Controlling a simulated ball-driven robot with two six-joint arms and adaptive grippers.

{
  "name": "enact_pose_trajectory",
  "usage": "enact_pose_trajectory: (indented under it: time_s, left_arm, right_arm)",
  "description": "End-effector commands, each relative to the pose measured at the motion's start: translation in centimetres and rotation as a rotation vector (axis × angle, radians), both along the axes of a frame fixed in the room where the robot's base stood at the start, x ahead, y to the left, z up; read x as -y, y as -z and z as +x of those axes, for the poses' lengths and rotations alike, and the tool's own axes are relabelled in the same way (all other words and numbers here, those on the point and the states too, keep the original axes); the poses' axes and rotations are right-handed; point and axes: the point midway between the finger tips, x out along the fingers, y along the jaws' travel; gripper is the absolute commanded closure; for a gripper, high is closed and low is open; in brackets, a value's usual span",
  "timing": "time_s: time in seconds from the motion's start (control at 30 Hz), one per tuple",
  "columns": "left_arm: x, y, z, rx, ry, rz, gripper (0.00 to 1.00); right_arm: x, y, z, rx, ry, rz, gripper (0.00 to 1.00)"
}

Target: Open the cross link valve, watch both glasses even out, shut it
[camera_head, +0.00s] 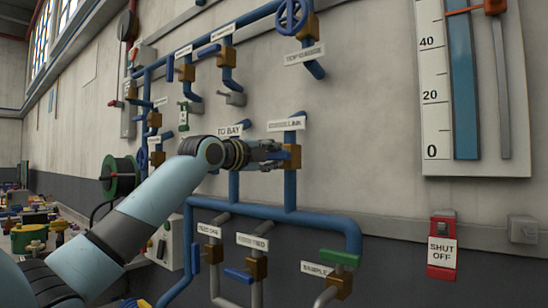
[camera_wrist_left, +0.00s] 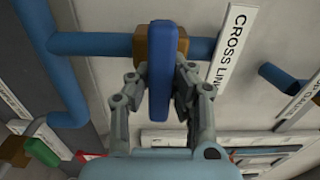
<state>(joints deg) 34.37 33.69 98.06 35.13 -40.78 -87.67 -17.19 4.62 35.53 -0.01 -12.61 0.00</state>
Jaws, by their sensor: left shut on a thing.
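The cross link valve has a brown body (camera_head: 292,156) on a vertical blue pipe, under a white label (camera_head: 287,124). In the left wrist view its blue lever (camera_wrist_left: 161,70) lies across the pipe, and the label (camera_wrist_left: 231,48) reads CROSS LINK. My left gripper (camera_head: 274,157) reaches the valve from the left. In the wrist view its fingers (camera_wrist_left: 160,82) are shut on the lever, one on each side. One glass (camera_head: 462,85) with a blue column stands beside a scale at upper right; its top is cut off. I see no second glass. My right gripper is out of view.
A lower blue pipe (camera_head: 300,218) carries more valves, including a green-levered one (camera_head: 340,257) by the SAMPLE label. A red SHUT OFF box (camera_head: 442,247) hangs at lower right. More labelled valves and a blue handwheel (camera_head: 291,15) are above.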

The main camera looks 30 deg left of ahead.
Motion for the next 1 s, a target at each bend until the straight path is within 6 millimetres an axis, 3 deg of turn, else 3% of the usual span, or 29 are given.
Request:
enact_pose_trajectory:
  time_s: [0.53, 0.57, 0.77, 1.0]
  left_arm:
    - [0.01, 0.25, 0.01, -0.003, 0.0, 0.029, 1.0]
    - [0.0, 0.26, 0.01, -0.003, 0.0, 0.029, 0.82]
    - [0.0, 0.19, 0.01, -0.002, 0.0, 0.028, 0.56]
    - [-0.01, 0.11, -0.02, 0.0, 0.0, 0.028, 0.56]
  right_arm:
    - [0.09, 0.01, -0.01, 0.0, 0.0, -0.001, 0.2]
    - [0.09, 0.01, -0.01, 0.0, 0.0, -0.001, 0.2]
    - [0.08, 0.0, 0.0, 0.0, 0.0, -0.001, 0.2]
    - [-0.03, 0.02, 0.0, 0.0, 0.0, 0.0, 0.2]
